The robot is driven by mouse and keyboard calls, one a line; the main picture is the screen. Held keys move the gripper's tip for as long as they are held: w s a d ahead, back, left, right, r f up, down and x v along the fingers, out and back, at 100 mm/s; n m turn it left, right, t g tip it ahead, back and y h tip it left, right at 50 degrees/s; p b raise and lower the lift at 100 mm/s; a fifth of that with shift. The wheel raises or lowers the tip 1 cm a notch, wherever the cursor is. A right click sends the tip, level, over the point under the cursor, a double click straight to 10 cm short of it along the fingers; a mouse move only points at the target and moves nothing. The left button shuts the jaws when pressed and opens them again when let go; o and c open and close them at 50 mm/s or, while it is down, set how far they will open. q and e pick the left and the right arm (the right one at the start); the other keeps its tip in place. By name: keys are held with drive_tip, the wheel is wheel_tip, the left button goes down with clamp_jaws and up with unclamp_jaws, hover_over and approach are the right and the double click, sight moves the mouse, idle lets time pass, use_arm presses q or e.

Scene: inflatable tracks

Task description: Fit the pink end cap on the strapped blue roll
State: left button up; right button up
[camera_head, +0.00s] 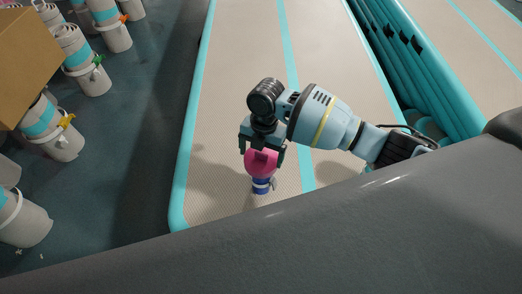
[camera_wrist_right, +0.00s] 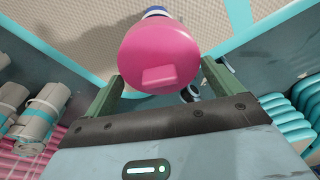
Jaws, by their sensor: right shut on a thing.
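The pink end cap (camera_head: 260,168) is a round disc with a raised tab, held between the fingers of my right gripper (camera_head: 262,150). The strapped blue roll (camera_head: 261,187), with a pale band, shows just below the cap in the head view, over the beige track. In the right wrist view the cap (camera_wrist_right: 158,42) fills the space between the green fingers of the gripper (camera_wrist_right: 160,84), and a sliver of the blue roll (camera_wrist_right: 155,13) shows behind it. The cap hides the roll's end, so I cannot tell whether they touch. My left gripper is not in view.
The beige inflatable track (camera_head: 245,50) has teal edges and is mostly clear. Several grey rolls with teal bands (camera_head: 90,75) stand on the dark floor at the left, near a cardboard box (camera_head: 25,55). Teal tubes (camera_head: 420,70) lie at the right.

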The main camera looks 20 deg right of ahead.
sight(261, 153)
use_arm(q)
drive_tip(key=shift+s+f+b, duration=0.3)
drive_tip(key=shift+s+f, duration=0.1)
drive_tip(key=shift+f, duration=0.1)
use_arm(e)
drive_tip(key=shift+f, duration=0.9)
drive_tip(key=o, duration=0.7)
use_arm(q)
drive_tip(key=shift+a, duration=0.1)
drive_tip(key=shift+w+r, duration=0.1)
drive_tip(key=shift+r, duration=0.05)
use_arm(e)
drive_tip(key=shift+r, duration=0.2)
drive_tip(key=shift+r+p, duration=1.55)
drive_tip(key=shift+r, duration=1.85)
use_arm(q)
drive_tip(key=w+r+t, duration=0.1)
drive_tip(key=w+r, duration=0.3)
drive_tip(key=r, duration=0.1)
